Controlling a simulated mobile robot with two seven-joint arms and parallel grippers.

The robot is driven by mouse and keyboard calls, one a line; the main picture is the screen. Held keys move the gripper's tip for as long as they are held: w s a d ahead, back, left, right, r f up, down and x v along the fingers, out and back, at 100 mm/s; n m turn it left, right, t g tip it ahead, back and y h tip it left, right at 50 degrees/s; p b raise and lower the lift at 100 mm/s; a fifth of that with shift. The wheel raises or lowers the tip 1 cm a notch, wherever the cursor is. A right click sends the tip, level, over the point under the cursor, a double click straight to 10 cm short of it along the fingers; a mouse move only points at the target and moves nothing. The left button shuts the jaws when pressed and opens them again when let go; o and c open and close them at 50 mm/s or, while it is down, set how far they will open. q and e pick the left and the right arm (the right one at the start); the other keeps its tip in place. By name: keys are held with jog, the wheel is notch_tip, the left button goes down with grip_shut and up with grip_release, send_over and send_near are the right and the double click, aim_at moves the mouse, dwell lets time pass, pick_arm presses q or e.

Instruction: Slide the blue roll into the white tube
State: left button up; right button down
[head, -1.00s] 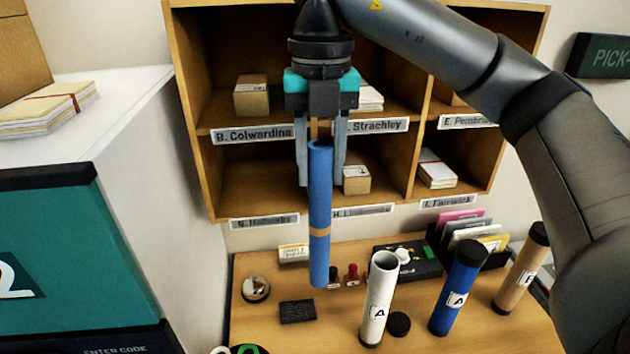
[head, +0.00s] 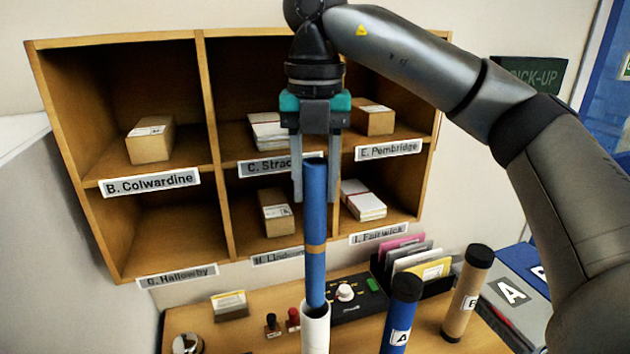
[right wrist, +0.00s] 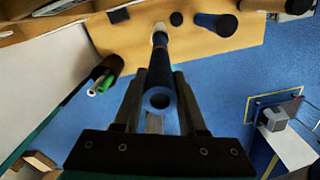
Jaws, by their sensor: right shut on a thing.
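My right gripper (head: 316,196) is shut on the upper part of the blue roll (head: 315,220), which hangs close to upright. The roll has a tan band round its middle. Its lower end is at the open mouth of the white tube (head: 316,335), which stands on the desk and is cut off by the picture's bottom edge. I cannot tell whether the end is just inside the rim. In the right wrist view the roll (right wrist: 160,82) runs away from the fingers toward the white tube (right wrist: 159,37), which it partly hides. My left gripper is not in view.
A dark blue tube (head: 401,315) and a tan tube (head: 468,293) with black caps stand to the right of the white tube. Small stamps (head: 273,325) and a black box (head: 355,302) are on the desk (head: 240,335). Pigeonhole shelves (head: 222,160) stand behind.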

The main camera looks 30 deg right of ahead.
aim_at(315, 162)
jog(key=shift+f+b, duration=2.15)
jog(key=shift+f, duration=0.75)
jog(key=shift+f+b, duration=2.35)
jog(key=shift+f, duration=0.7)
jog(key=shift+c, duration=1.9)
grip_release()
notch_tip(315, 162, up, 15)
jog(key=p, duration=0.5)
jog(key=shift+r+p, duration=0.15)
jog(key=shift+p, duration=0.15)
